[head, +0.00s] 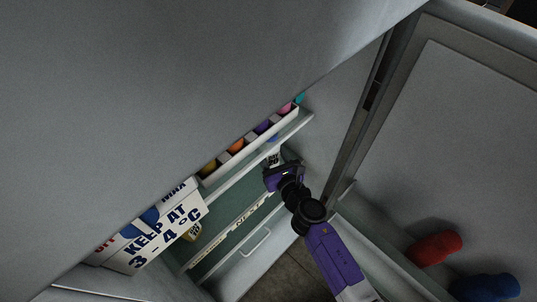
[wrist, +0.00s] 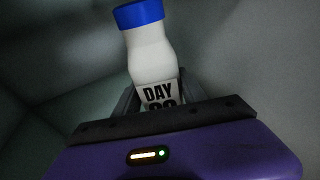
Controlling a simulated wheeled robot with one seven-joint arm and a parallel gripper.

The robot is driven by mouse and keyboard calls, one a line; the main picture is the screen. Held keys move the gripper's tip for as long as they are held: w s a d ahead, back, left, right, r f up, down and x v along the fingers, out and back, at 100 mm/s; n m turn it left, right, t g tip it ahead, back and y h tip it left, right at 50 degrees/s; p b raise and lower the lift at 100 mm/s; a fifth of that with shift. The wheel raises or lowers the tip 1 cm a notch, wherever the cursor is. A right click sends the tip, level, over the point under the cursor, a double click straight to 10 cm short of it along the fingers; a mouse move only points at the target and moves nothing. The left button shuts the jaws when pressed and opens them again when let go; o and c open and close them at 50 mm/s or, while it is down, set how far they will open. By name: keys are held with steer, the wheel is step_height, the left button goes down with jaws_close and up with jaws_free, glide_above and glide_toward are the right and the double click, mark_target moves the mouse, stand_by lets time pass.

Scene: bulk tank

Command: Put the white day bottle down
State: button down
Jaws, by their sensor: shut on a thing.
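The white day bottle (wrist: 152,62) has a blue cap and a label reading "DAY" above partly hidden figures. In the wrist view it stands out beyond my gripper (wrist: 157,92), leaning slightly in the picture. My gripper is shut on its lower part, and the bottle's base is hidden. In the head view my gripper (head: 276,168) reaches into the refrigerated cabinet, below the upper shelf. Only a small labelled part of the bottle (head: 274,157) shows there. I cannot tell whether its base touches a shelf.
Above my gripper, a white rack (head: 252,143) holds several coloured items. A white box (head: 160,232) reading "KEEP AT 3-4°C" stands at left. A drawer (head: 250,255) lies below. The open door at right carries a red item (head: 434,248) and a blue item (head: 486,287) in its bin.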

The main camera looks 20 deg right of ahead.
mark_target(269, 156)
steer(key=shift+w+r, duration=0.1)
steer(key=shift+w, duration=0.25)
steer(key=shift+w+f, duration=0.25)
step_height(269, 156, down, 3)
steer(key=b, duration=0.3)
steer(key=shift+b, duration=0.3)
steer(key=shift+f, duration=0.2)
steer(key=c, duration=0.6)
jaws_free()
steer(key=shift+s, duration=0.1)
steer(key=shift+c, duration=0.2)
steer(key=shift+r, duration=0.2)
steer(key=s+r, duration=0.1)
steer(key=s, duration=1.1)
steer(key=shift+r, duration=0.35)
